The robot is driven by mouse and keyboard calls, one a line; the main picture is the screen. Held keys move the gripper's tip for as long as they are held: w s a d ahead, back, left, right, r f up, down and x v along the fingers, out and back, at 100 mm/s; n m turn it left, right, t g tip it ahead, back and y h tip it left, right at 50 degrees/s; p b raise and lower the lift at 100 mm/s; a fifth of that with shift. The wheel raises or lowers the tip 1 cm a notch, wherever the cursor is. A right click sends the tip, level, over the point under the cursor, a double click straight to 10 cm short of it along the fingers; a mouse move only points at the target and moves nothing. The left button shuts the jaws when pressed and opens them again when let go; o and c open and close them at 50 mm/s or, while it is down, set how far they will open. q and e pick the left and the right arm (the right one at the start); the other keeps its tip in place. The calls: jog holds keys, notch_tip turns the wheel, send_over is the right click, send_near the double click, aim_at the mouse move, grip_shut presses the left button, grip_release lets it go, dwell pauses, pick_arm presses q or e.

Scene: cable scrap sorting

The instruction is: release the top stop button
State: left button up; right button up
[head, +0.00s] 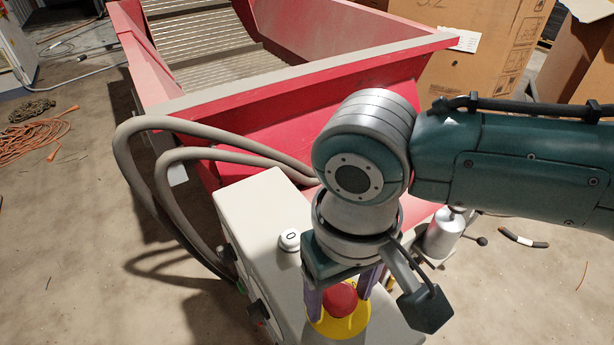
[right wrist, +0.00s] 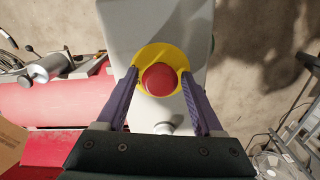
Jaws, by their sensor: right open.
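The top stop button is a red mushroom knob (head: 341,299) on a yellow disc (head: 352,323), on top of a pale grey control box (head: 262,207). In the right wrist view the red knob (right wrist: 160,79) sits between the two purple fingers. My right gripper (head: 341,303) points down over the button, open, with one finger on each side of the knob. In the right wrist view the fingertips of my right gripper (right wrist: 159,72) reach the yellow disc (right wrist: 150,53). I cannot tell whether the fingers touch the knob. My left gripper is not in view.
A white button marked 0 (head: 289,240) stands on the same box. Thick grey hoses (head: 150,122) loop from the box beside a red hopper (head: 300,80). A cardboard box (head: 480,60) stands behind my right arm. Orange cable (head: 35,138) lies on the floor at left.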

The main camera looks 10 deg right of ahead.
jog(key=shift+c, duration=0.3)
grip_shut()
dwell(0.5)
